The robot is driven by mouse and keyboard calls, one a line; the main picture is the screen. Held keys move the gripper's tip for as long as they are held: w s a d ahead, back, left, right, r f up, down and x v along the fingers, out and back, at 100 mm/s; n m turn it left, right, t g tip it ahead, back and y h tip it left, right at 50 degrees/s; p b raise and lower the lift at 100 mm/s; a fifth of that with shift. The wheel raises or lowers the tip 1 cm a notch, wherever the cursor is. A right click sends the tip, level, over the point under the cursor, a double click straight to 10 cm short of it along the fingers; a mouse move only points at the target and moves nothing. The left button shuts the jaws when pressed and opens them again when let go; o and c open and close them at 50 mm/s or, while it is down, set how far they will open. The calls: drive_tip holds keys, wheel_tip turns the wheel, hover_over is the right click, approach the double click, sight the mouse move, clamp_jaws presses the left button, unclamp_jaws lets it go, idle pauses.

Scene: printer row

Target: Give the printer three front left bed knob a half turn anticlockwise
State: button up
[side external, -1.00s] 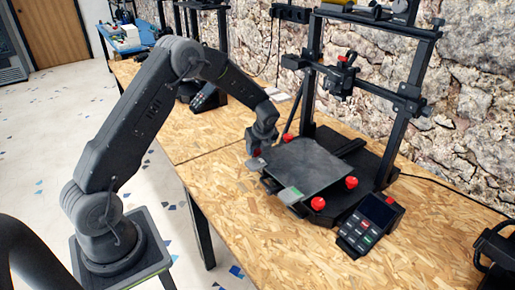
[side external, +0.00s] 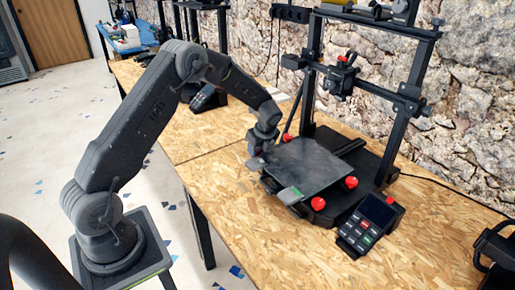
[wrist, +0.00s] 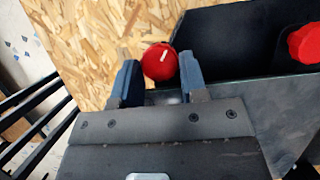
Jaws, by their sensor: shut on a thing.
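In the wrist view, a round red bed knob (wrist: 158,63) with a short white mark sits between the two blue-grey fingers of my gripper (wrist: 158,78). The mark points up and slightly right. My gripper is shut on this knob. In the side view my gripper (side external: 258,150) is at the left corner of the dark printer bed (side external: 312,168), and the held knob is hidden there. Other red knobs show at the back corner (side external: 288,137), right corner (side external: 351,182) and front corner (side external: 318,203) of the bed.
The printer's upright frame (side external: 310,85) stands behind the bed. A control box with a screen (side external: 370,224) stands to the right. A grey-green clip (side external: 290,195) is on the bed edge. The chipboard table (side external: 235,215) is clear in front. Another red knob (wrist: 305,43) is right in the wrist view.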

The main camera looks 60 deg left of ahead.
drive_tip(key=shift+n, duration=0.6)
drive_tip(key=o, duration=0.6)
drive_tip(key=shift+o, duration=0.2)
drive_tip(key=v, duration=1.4)
drive_tip(key=shift+w, duration=0.3)
drive_tip(key=shift+o, duration=0.4)
drive_tip(key=shift+f, duration=0.1)
